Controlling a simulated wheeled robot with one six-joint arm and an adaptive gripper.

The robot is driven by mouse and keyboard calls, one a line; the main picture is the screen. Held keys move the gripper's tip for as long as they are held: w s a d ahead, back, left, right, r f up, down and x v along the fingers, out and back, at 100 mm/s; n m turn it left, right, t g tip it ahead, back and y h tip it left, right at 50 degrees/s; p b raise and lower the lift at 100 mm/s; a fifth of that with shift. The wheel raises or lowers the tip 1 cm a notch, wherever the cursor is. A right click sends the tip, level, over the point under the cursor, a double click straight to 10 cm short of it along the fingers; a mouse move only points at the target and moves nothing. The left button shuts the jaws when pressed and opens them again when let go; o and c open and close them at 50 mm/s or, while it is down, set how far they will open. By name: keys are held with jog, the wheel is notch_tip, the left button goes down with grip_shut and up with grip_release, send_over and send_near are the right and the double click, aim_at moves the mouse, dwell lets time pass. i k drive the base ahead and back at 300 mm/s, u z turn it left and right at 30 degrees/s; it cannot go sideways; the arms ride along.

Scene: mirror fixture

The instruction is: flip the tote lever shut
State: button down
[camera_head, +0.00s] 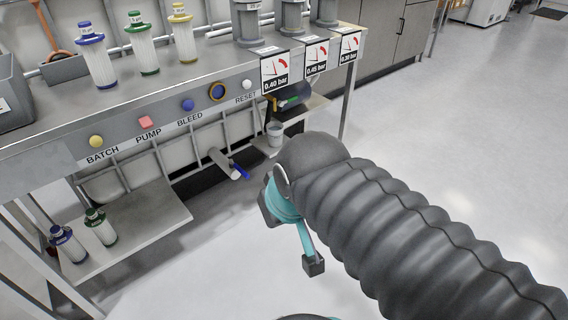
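A grey pipe spout (222,162) sticks out below the bench, under the panel. A blue lever (240,172) is at its outer end and slants down to the right. No label marks it as the tote lever. My gripper (302,236), teal with dark parts, is to the right of and below the blue lever in the picture, with a gap between them. One teal finger with a dark tip points down. My black ribbed arm hides part of the gripper, so its opening and any second fingertip are unclear.
The bench panel (200,112) carries several buttons, with gauge cards (316,56) at its right. Filter cartridges (96,58) stand on top. A lower shelf (135,228) holds two more. A dark cylinder (291,95) and a small bucket (274,133) sit behind my arm. Open floor (455,110) lies right.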

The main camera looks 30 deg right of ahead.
aim_at(235, 165)
jog(key=z, duration=1)
jog(key=i, duration=1.55)
jog(key=u, duration=1.5)
jog(key=k, duration=1.3)
jog(key=z, duration=0.3)
jog(key=i, duration=0.55)
jog(key=z, duration=0.25)
